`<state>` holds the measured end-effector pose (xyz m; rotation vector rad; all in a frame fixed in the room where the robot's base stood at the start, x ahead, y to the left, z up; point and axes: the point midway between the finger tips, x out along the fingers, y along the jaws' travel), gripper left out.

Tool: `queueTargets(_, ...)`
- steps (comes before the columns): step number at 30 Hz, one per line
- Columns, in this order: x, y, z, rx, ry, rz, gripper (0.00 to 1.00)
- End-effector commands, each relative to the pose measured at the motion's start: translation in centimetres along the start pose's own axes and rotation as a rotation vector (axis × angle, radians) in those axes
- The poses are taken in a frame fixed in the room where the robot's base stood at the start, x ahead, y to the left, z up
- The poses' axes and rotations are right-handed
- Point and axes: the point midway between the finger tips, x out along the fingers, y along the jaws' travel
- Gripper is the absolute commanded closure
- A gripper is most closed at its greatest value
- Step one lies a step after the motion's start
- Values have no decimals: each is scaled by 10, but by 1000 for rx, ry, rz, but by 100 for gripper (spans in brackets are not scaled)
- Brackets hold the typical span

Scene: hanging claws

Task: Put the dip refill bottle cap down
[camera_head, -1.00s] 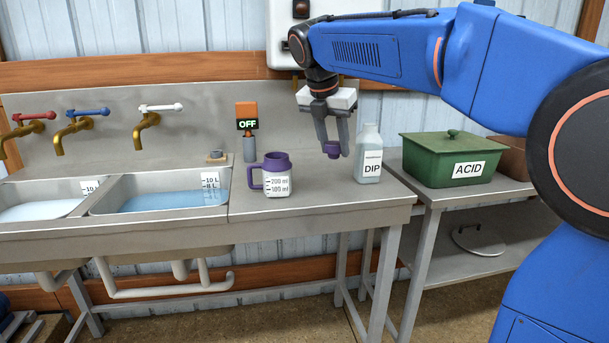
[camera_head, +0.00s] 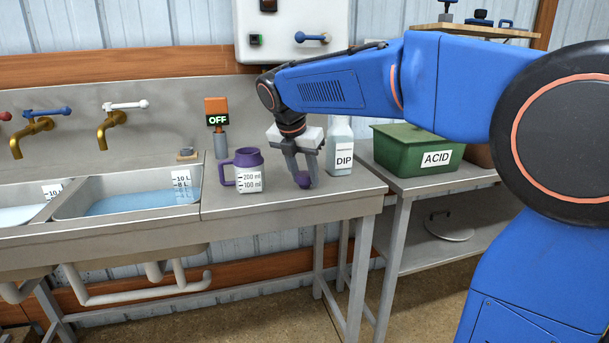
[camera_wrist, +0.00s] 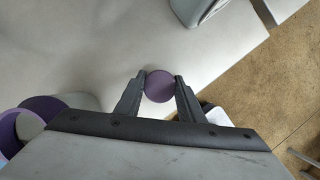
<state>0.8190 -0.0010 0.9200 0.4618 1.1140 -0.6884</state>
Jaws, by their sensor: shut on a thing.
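My gripper (camera_head: 302,183) is shut on the purple dip refill bottle cap (camera_head: 303,178), low over the steel worktop (camera_head: 335,192). I cannot tell whether the cap touches the surface. In the wrist view the cap (camera_wrist: 159,86) is a round purple disc between both fingertips. The dip refill bottle (camera_head: 340,158), pale and labelled DIP, stands upright behind and to the right of my gripper. Its upper part is partly hidden by my arm. No cap shows on it.
A measuring jug (camera_head: 248,173) with purple rim and handle stands left of my gripper. Sinks with water (camera_head: 135,203) lie further left. A green ACID box (camera_head: 410,150) stands on the right table. Bare worktop lies in front of my gripper, up to its edge.

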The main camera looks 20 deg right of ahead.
Motion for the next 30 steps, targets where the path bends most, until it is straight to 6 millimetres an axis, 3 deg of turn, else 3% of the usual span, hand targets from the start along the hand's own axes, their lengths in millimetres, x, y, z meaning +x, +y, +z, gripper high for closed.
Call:
queueTargets(7, 2, 0, -1, 0, 0, -1, 87)
queueTargets(8, 2, 0, -1, 0, 0, -1, 60)
queueTargets(10, 2, 0, -1, 0, 0, 0, 46)
queueTargets(22, -4, 0, 0, 0, 0, 0, 46)
queueTargets(30, -48, 1, 0, 0, -2, 3, 46)
